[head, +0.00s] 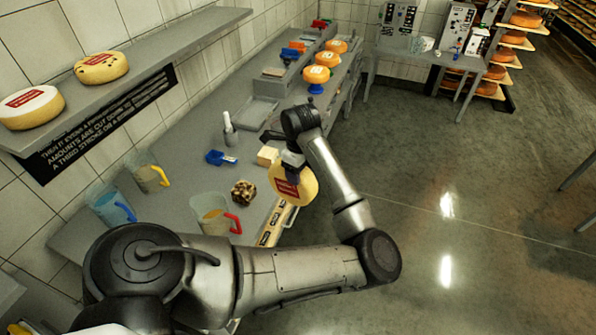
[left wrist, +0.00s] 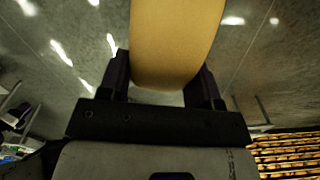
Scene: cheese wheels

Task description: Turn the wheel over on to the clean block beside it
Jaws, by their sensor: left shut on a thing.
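The cheese wheel (head: 306,187) is yellow with a red label and stands steeply tilted at the counter's front edge, its labelled face towards the head camera. My left gripper (head: 290,172) is shut on its upper rim. In the left wrist view the wheel (left wrist: 178,40) shows as a yellow band between the two dark fingers of the gripper (left wrist: 165,78). A pale, plain block (head: 267,156) sits on the counter just left of the wheel. A dark brown, mottled block (head: 243,193) sits nearer. Whether the wheel touches anything beneath it I cannot tell. My right gripper is out of view.
The grey counter (head: 190,125) holds a blue tool (head: 220,158), a white bottle (head: 230,135) and clear jugs, one with a red handle (head: 213,215). Two wheels lie on the wall shelf (head: 160,50). More orange wheels (head: 321,74) stand at the back. Open floor lies right.

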